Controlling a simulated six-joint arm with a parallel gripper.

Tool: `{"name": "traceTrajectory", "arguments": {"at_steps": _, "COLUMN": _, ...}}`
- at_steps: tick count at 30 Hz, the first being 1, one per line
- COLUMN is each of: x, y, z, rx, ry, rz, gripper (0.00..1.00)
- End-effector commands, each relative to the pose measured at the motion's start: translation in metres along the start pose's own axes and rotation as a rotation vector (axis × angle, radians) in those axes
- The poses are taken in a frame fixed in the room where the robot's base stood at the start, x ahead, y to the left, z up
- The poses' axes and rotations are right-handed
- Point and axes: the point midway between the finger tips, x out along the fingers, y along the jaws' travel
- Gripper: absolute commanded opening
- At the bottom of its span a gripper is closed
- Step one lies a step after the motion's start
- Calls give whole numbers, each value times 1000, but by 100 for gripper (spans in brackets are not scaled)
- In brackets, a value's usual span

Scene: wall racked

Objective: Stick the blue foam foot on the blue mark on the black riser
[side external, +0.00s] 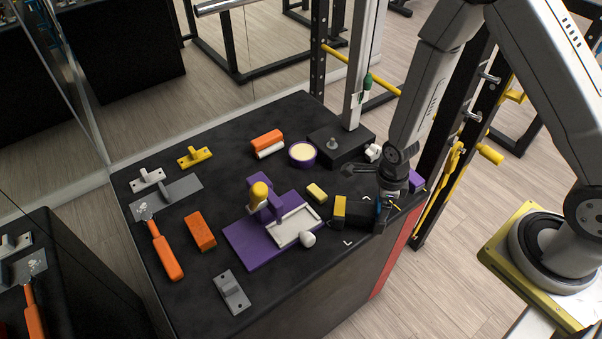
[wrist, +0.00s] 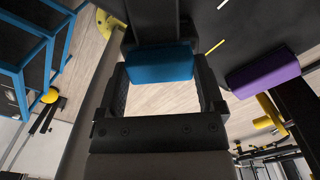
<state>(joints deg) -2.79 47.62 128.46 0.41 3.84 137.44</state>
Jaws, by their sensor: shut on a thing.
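The blue foam foot (wrist: 160,64) sits between the two fingers of my gripper (wrist: 160,85) in the wrist view; the gripper is shut on it. In the side view my gripper (side external: 388,201) is low at the right end of a black block (side external: 361,214), which looks like the black riser. A yellow piece (side external: 339,207) is on the riser's left end. In the wrist view a dark bar (wrist: 151,20), probably the riser, lies just beyond the foot; I cannot tell whether they touch. The blue mark is not visible.
A purple block (side external: 416,181) is close right of my gripper, at the table edge, and shows in the wrist view (wrist: 263,74). A purple fixture (side external: 257,243), a small yellow block (side external: 317,192) and a black base with a post (side external: 340,149) stand nearby.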

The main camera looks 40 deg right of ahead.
Motion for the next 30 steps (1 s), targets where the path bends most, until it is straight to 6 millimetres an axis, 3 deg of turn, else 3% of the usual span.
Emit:
{"name": "traceTrajectory", "arguments": {"at_steps": 4, "x": 0, "y": 0, "z": 0, "rx": 0, "ry": 0, "rz": 0, "gripper": 31}}
{"name": "traceTrajectory", "arguments": {"at_steps": 5, "x": 0, "y": 0, "z": 0, "rx": 0, "ry": 0, "rz": 0, "gripper": 93}}
{"name": "traceTrajectory", "arguments": {"at_steps": 6, "x": 0, "y": 0, "z": 0, "rx": 0, "ry": 0, "rz": 0, "gripper": 100}}
{"name": "traceTrajectory", "arguments": {"at_steps": 20, "x": -5, "y": 0, "z": 0, "rx": 0, "ry": 0, "rz": 0, "gripper": 100}}
{"name": "traceTrajectory", "arguments": {"at_steps": 30, "x": -30, "y": 0, "z": 0, "rx": -1, "ry": -2, "rz": -2, "gripper": 100}}
